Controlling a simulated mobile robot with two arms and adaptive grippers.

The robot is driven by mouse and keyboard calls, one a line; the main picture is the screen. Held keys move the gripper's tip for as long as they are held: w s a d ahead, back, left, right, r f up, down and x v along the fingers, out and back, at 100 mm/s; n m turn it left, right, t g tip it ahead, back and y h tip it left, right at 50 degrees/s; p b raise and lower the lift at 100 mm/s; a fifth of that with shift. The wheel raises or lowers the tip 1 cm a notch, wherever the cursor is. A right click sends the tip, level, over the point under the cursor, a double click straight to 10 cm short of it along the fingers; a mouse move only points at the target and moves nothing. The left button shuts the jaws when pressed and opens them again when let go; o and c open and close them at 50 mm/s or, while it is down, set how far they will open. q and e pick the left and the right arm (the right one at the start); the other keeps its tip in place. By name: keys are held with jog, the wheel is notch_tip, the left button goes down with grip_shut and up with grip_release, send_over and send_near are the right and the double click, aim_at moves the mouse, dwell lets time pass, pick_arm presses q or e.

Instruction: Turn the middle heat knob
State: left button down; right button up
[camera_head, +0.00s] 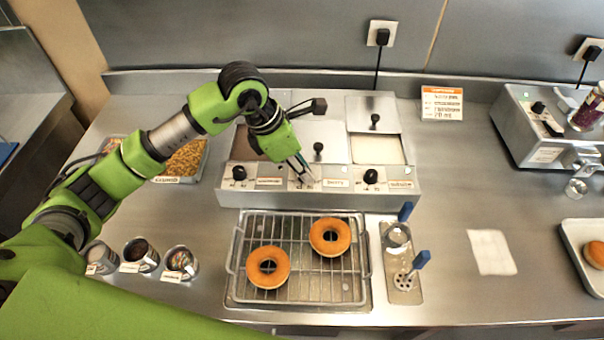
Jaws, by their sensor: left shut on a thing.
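A metal warmer (318,199) with a row of heat knobs on its front panel stands at the back of the counter. The left black knob (239,173) and right black knob (371,176) show clearly. My left gripper (303,176) reaches down over the panel between them, its fingers at the place of the middle knob. It is shut on that knob, which the fingers mostly hide, so I cannot tell how it is turned. My right gripper is not in view.
A wire rack (304,288) with two doughnuts (330,237) lies in front of the warmer. Lids with black handles (375,120) cover part of its top. Several topping cups (141,253) stand at left. A tool holder (404,293) and white napkin (491,252) are at right.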

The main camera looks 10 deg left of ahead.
pick_arm(q)
jog(key=n+y+b, duration=0.1)
jog(key=n+b, duration=0.1)
jog(key=n+t+b, duration=0.1)
jog(key=n+b, duration=0.2)
jog(key=shift+s+d+f+n+t+y, duration=0.1)
jog(key=shift+d+f+n+t+y, duration=0.1)
jog(key=shift+n+t+y, duration=0.15)
jog(key=shift+r+n+y+b, duration=0.1)
jog(key=shift+n+y+b, duration=0.35)
jog(key=shift+n+b, duration=0.7)
jog(key=shift+r+n+t+y+b, duration=0.1)
jog(key=shift+n+t+y+b, duration=0.2)
jog(key=shift+n, duration=0.4)
jog(key=c, duration=1.8)
grip_release()
jog(key=shift+r, duration=0.1)
